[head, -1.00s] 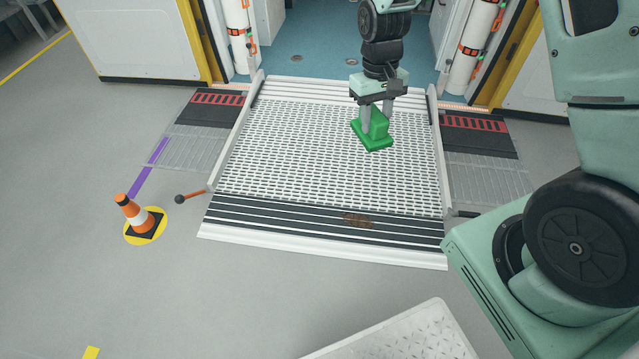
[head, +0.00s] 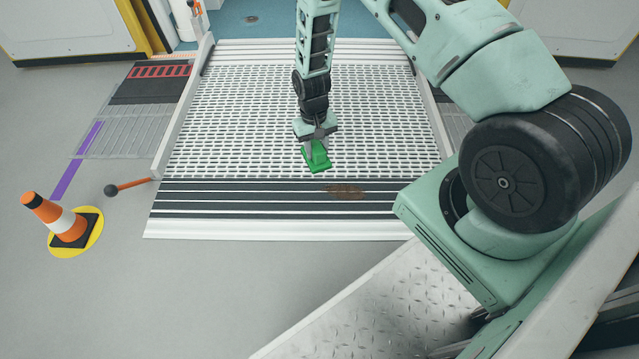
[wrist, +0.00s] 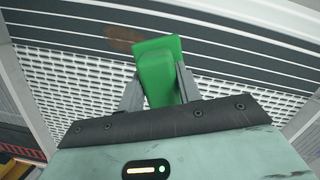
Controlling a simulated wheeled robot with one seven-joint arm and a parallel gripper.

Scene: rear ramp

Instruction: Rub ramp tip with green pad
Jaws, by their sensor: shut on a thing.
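My gripper (head: 317,142) is shut on the green pad (head: 317,158), which hangs over the lower part of the perforated ramp. In the wrist view the green pad (wrist: 160,68) sits between the two grey fingers of my gripper (wrist: 157,85). The ramp (head: 230,115) has a white slotted surface and a tip (head: 250,198) of dark and white strips. A brown stain (head: 345,191) lies on the tip, right of and below the pad; it also shows in the wrist view (wrist: 122,38). I cannot tell whether the pad touches the ramp.
An orange and white cone (head: 66,222) stands on a yellow disc at the left. A lever with a dark ball (head: 111,190) sticks out from the ramp's left side. White rails (head: 185,105) edge the ramp. Grey floor in front of the tip is free.

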